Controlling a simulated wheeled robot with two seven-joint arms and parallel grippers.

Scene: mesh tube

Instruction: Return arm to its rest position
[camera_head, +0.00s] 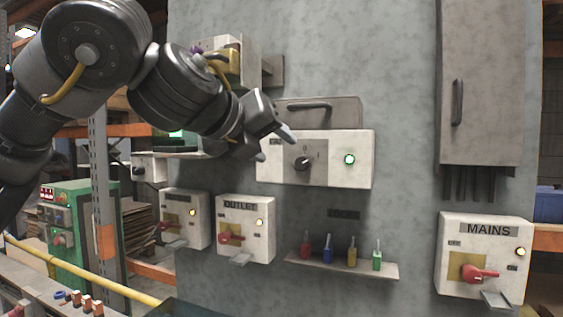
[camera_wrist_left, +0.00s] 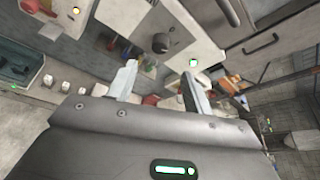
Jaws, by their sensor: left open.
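My left gripper (camera_head: 274,146) is in front of the left end of a white control box on the grey wall panel. Its jaws are open with nothing between them, and both fingers also show in the left wrist view (camera_wrist_left: 158,88). The white control box (camera_head: 335,160) has a black rotary knob (camera_head: 303,164) and a lit green lamp (camera_head: 349,159). The knob is just right of my fingertips in the head view and apart from them. The knob also shows in the left wrist view (camera_wrist_left: 160,43). My right gripper is not in view.
Below are an OUTLET box (camera_head: 246,228) with a red handle, a similar box (camera_head: 184,218), and a shelf (camera_head: 342,267) with several coloured padlock-like items. A MAINS box (camera_head: 484,255) and a grey cabinet (camera_head: 479,85) are at right. A green cabinet (camera_head: 80,220) stands at left.

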